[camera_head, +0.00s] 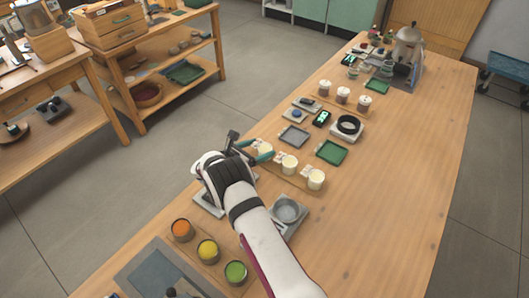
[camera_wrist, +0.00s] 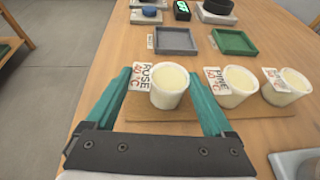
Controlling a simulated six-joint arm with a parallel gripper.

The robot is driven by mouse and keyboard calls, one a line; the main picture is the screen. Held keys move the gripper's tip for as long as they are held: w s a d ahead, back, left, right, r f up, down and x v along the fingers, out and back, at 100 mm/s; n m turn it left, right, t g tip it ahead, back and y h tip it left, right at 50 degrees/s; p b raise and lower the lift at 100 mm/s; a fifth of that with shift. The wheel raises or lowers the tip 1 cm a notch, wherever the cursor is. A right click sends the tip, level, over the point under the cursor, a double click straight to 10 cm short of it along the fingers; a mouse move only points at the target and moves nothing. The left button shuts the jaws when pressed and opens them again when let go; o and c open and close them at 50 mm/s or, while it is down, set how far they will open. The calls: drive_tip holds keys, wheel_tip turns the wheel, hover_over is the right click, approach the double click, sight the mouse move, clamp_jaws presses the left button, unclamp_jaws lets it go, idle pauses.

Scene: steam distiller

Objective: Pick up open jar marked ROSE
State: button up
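The open jar marked ROSE (camera_wrist: 169,88) is a white cup with cream-coloured contents and a paper tag (camera_wrist: 143,77) on its left side. It stands upright on a wooden board (camera_wrist: 150,116), leftmost of three similar jars. In the head view the ROSE jar (camera_head: 265,148) is partly hidden by my gripper. My gripper (camera_wrist: 160,75) is open, its teal fingers to the left and right of the ROSE jar; I cannot tell whether they touch it. My gripper also shows in the head view (camera_head: 256,150). The right finger lies between the ROSE jar and the PINE jar (camera_wrist: 238,87).
A third white jar (camera_wrist: 287,88) stands right of the PINE jar. A grey tray (camera_wrist: 176,41) and a green tray (camera_wrist: 233,42) lie behind. Orange (camera_head: 182,230), yellow (camera_head: 207,250) and green (camera_head: 236,272) pots stand nearer. The table's right side is clear.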

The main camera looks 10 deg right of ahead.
drive_tip(key=c, duration=0.5)
drive_tip(key=shift+r, duration=0.1)
